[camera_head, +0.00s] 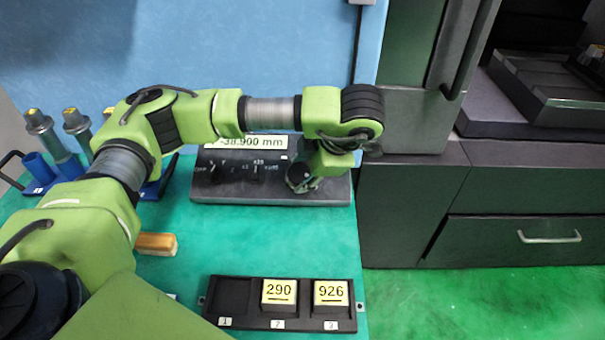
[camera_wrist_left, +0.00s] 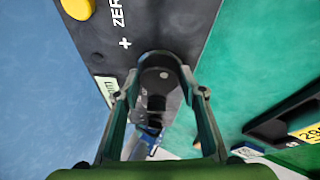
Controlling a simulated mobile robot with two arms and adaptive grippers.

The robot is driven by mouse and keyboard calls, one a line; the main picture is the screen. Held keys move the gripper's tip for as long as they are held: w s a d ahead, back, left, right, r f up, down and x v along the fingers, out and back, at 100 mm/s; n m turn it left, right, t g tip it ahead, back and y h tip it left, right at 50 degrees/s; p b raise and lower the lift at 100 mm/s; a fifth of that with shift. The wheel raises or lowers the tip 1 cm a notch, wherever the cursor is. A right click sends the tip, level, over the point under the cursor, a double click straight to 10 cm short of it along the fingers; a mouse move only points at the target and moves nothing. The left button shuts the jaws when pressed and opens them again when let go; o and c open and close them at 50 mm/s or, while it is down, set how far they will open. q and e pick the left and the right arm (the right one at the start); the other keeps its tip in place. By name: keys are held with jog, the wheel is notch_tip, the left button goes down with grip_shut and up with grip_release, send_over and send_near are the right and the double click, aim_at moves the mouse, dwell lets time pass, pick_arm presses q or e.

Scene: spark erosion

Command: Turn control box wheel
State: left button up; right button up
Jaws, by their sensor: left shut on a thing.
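The dark control box (camera_head: 225,188) stands at the back of the green table, its display reading -38.900 mm. Its black wheel (camera_head: 299,175) is at the right part of the panel, partly hidden by my left gripper (camera_head: 305,182). In the left wrist view, the wheel (camera_wrist_left: 158,76) lies between the two fingers of my left gripper (camera_wrist_left: 160,90), which is shut on it. The dark panel (camera_wrist_left: 185,25) shows the letters "ZER", a plus sign and a yellow button (camera_wrist_left: 77,8). My right gripper is in neither view.
A black tray (camera_head: 240,322) at the table's front holds yellow blocks 290 (camera_head: 279,292) and 926 (camera_head: 331,293); slot 1 is empty. A wooden-handled item (camera_head: 156,243) lies left. A blue holder with tools (camera_head: 40,185) stands far left. A dark machine (camera_head: 480,190) stands right.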

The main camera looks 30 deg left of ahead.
pick_arm(q)
jog(key=shift+s+f, duration=0.1)
dwell(0.4)
jog(key=o, duration=1.1)
jog(key=shift+d+r, duration=0.2)
jog(key=shift+r, duration=0.3)
jog(key=v, duration=1.1)
